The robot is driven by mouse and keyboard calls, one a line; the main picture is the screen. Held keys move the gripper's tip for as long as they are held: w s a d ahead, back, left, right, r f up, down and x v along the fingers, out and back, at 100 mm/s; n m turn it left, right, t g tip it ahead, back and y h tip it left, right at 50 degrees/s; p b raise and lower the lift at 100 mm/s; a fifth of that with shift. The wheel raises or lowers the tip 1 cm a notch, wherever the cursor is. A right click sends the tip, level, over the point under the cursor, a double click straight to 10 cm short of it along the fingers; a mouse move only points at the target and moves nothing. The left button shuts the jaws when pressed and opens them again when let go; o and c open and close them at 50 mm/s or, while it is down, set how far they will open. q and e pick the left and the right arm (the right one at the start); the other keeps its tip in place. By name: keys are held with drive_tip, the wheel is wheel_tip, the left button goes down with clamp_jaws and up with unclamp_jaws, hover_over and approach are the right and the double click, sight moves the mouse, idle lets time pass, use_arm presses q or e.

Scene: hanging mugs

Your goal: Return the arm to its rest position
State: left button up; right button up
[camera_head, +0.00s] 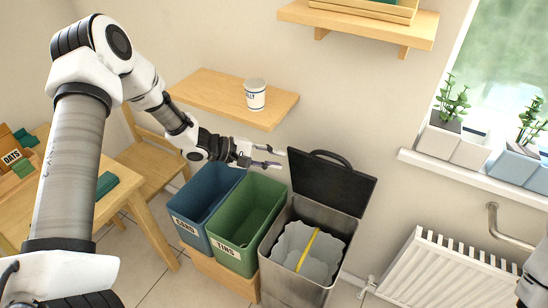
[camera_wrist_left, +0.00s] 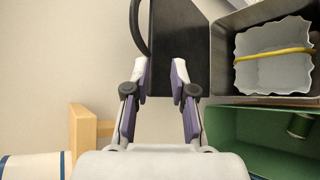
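My left arm (camera_head: 75,150) reaches in from the left, over the bins and below the wall shelf. My left gripper (camera_head: 278,157) is open and empty, near the raised black lid (camera_head: 335,183) of the metal bin. In the left wrist view the gripper's fingers (camera_wrist_left: 160,75) stand apart with nothing between them, and the lid (camera_wrist_left: 172,45) lies beyond. Only a white piece of my right arm (camera_head: 537,280) shows at the right edge; its gripper is out of view.
Below are a blue CARD bin (camera_head: 187,228), a green TINS bin (camera_head: 228,257) holding a can (camera_wrist_left: 299,125), and the open metal bin (camera_head: 290,283) with a grey liner. A table and chair stand left, a radiator right.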

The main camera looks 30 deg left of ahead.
use_arm(q)
drive_tip(key=s+d+f+g+y, duration=0.1)
drive_tip(key=s+d+f+g, duration=0.1)
drive_tip(key=s+d+f, duration=0.45)
drive_tip(key=s+d+f+g+y, duration=0.15)
drive_tip(key=s+d+f, duration=0.25)
drive_tip(key=s+f, duration=0.55)
drive_tip(key=s+a+f+m+g+y, duration=0.2)
drive_tip(key=s+a+m+y, duration=0.2)
drive_tip(key=s+m, duration=0.2)
drive_tip(key=s+a+f+m+g+y, duration=0.2)
drive_tip(key=s+m, duration=0.4)
drive_tip(key=s, duration=0.5)
drive_tip(key=shift+a+f+g+y, duration=0.35)
drive_tip(key=shift+a+f+y, duration=0.05)
drive_tip(key=shift+a+y, duration=0.55)
drive_tip(key=shift+s, duration=0.1)
